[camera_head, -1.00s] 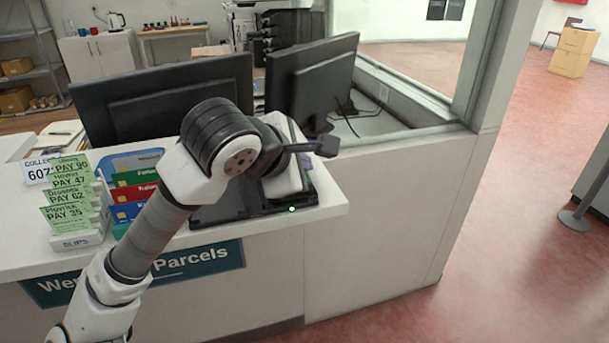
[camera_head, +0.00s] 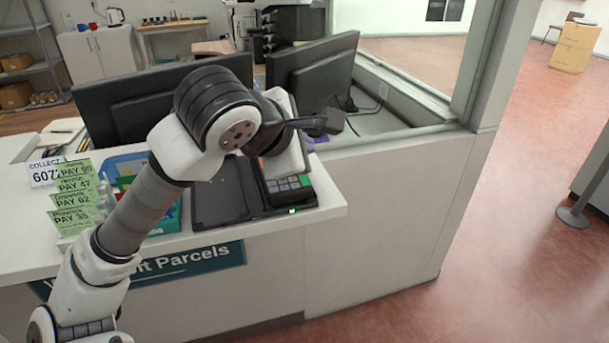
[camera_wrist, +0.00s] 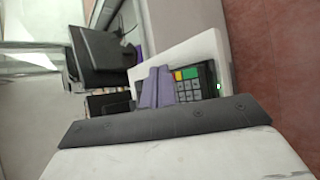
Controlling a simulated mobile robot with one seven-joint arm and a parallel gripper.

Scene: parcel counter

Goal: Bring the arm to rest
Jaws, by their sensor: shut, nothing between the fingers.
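My arm reaches over the white counter (camera_head: 325,190) from the lower left. My gripper (camera_wrist: 156,75) shows in the wrist view as two purple fingers pressed together, with nothing between them. In the head view it is largely hidden behind my wrist. A card terminal (camera_head: 287,188) with a keypad and a lit green light stands at the counter's front right. In the wrist view the terminal's keys (camera_wrist: 188,88) lie just beyond and beside the fingers. I cannot tell from these frames how far apart they are.
A black pad (camera_head: 222,203) lies beside the terminal. Two monitors (camera_head: 150,95) (camera_head: 312,72) stand behind my arm. Green pay slips (camera_head: 75,190), a collect sign (camera_head: 45,172) and a blue holder (camera_head: 125,165) stand at the left.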

